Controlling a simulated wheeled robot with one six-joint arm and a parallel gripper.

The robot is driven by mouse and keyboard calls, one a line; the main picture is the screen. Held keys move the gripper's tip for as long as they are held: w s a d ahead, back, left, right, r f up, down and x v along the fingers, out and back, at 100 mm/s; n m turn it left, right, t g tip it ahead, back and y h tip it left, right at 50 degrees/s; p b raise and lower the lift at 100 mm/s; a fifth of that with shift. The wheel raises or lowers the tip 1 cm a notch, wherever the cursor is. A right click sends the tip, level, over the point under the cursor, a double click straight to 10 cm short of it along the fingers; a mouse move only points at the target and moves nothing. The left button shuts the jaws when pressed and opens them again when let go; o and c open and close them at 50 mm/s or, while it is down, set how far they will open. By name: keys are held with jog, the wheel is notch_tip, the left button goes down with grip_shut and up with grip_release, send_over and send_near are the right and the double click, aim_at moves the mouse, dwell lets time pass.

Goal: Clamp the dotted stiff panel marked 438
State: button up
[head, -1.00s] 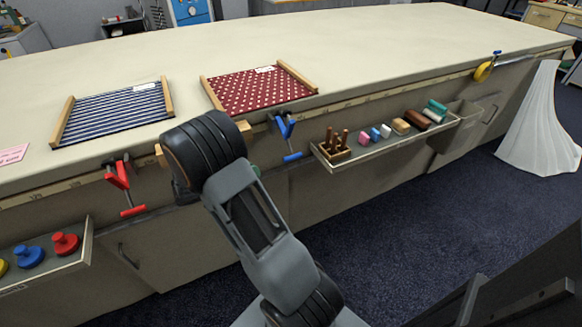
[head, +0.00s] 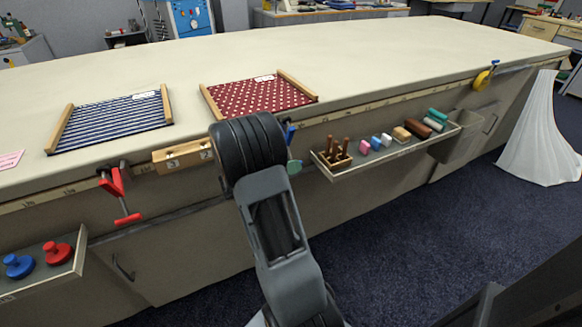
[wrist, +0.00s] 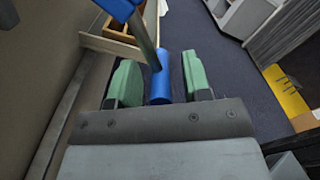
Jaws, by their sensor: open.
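The dotted panel (head: 255,97), dark red with white dots and wooden side bars, lies flat near the table's front edge in the head view. Its white label is too small to read. A blue clamp (head: 290,133) is at the table edge below it, mostly hidden behind my arm. In the wrist view the clamp's blue bar handle (wrist: 160,88) stands between the green finger pads of my gripper (wrist: 161,72). The gripper is open, with a gap showing on each side of the handle. In the head view only a green pad (head: 294,167) shows.
A blue striped panel (head: 110,122) lies to the left, with a red clamp (head: 118,190) at the edge below it. A wooden block (head: 183,156) is on the table front. An open tray (head: 385,152) with pegs and coloured blocks juts out right of my gripper.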

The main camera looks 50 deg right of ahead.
jog(key=shift+d, duration=0.15)
grip_shut()
dwell(0.4)
